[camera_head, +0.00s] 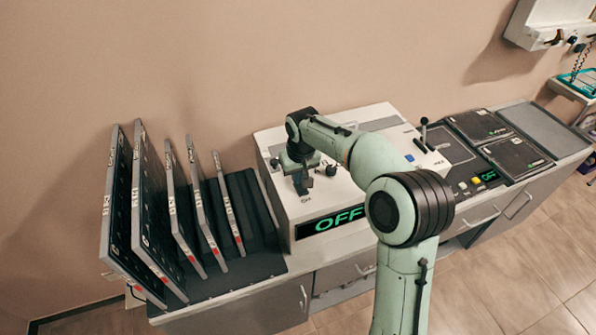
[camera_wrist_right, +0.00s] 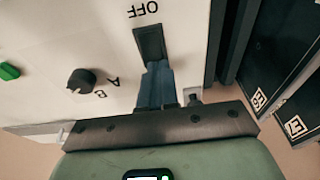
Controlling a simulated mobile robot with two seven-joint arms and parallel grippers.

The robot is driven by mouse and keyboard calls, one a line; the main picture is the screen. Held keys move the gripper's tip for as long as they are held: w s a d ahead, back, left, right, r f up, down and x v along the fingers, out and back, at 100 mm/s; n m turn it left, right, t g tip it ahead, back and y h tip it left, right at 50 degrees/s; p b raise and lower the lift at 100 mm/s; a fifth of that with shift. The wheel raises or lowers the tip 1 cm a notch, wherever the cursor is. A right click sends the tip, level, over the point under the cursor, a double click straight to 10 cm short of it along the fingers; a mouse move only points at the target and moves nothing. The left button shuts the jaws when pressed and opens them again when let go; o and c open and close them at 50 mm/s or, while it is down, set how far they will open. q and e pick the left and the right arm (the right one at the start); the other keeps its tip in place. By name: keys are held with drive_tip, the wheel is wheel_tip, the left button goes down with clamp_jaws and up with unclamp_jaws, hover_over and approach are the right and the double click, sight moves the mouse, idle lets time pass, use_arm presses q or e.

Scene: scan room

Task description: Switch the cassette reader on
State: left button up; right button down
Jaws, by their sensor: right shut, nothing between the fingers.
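The cassette reader (camera_head: 372,118) is a white box on the counter, and its front display (camera_head: 338,220) reads OFF in green. My right gripper (camera_head: 301,187) is over the left part of its top, fingers shut and pointing down. In the right wrist view a dark rocker-like switch (camera_wrist_right: 149,40) sits in the white panel beside an OFF label. The shut fingertips (camera_wrist_right: 158,75) overlap the near end of this switch; I cannot tell whether they touch it. The fingers hide that end. My left gripper is not in view.
A black knob (camera_wrist_right: 80,81) marked A and B and a green button (camera_wrist_right: 9,71) are on the panel. A rack of dark cassettes (camera_head: 150,210) stands left of the reader. Flat dark cases (camera_head: 515,157) and another small OFF display (camera_head: 488,176) are to its right.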

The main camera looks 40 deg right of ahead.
drive_tip(key=shift+f, duration=0.1)
drive_tip(key=shift+w+f, duration=0.15)
drive_tip(key=shift+f, duration=0.15)
drive_tip(key=shift+s+a, duration=0.1)
drive_tip(key=shift+s, duration=0.3)
drive_tip(key=shift+s+a+r+b, duration=0.1)
drive_tip(key=shift+s+r+b, duration=0.15)
drive_tip(key=shift+s+b, duration=0.2)
drive_tip(key=shift+w+r, duration=0.1)
drive_tip(key=shift+w, duration=0.05)
